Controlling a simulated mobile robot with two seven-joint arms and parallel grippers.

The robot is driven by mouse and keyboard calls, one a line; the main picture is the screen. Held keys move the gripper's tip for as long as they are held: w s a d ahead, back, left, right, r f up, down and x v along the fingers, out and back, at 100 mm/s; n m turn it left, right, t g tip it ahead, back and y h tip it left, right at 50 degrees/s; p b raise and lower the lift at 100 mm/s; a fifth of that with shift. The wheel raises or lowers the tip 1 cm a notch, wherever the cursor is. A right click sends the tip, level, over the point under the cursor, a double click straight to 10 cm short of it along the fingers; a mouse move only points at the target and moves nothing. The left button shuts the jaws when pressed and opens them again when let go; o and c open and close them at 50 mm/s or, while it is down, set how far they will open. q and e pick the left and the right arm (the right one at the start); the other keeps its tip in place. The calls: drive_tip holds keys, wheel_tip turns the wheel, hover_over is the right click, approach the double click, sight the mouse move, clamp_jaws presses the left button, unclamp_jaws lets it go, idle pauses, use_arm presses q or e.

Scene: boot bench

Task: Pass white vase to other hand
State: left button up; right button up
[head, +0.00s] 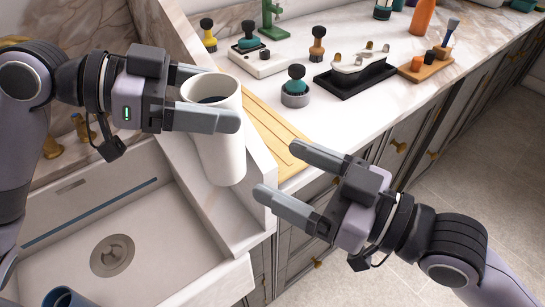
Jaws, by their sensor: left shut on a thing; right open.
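The white vase (222,158) is a tall plain cylinder with a dark opening at the top. It is near the middle of the head view, slightly tilted, in front of the sink's right edge. My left gripper (213,97) is shut on the vase near its rim, with one finger across the front and the other behind. My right gripper (285,176) is open and empty, to the right of the vase and apart from it. Its fingers point left toward the vase. Whether the vase's bottom touches anything is unclear.
A white sink (75,235) lies below on the left, with a blue cup (65,297) at its bottom edge. A wooden board (262,125) is right of the vase. Several stamp-like tools, a black tray (355,80) and an orange bottle (422,17) stand on the counter behind.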

sight(218, 139)
drive_tip(key=x, duration=1.2)
drive_tip(key=c, duration=1)
use_arm(q)
drive_tip(key=o, duration=1.7)
use_arm(e)
drive_tip(key=shift+o, duration=0.2)
use_arm(q)
drive_tip(key=v, duration=1.2)
drive_tip(key=shift+r, duration=0.1)
